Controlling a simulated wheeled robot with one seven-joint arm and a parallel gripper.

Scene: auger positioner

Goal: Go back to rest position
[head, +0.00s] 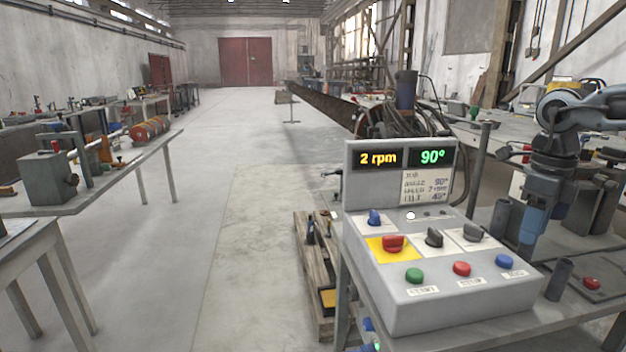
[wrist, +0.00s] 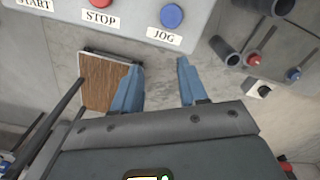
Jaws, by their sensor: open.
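My gripper (wrist: 160,72) is open, with its two blue fingers apart and nothing between them in the wrist view. In the head view my gripper (head: 530,238) hangs pointing down at the right, beside the grey control box (head: 430,310). The box's display (head: 403,158) reads 2 rpm and 90°. The box has a green button (head: 414,275), a red button (head: 461,268) and a blue button (head: 504,261). In the wrist view the red STOP button (wrist: 105,3) and blue JOG button (wrist: 172,15) lie beyond the fingertips, apart from them.
Short dark cylinders (head: 559,280) stand on the bench right of the box. A wooden pallet (head: 312,255) lies on the floor left of it. A workbench (head: 110,180) with tools runs along the left. The middle aisle floor (head: 225,200) is clear.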

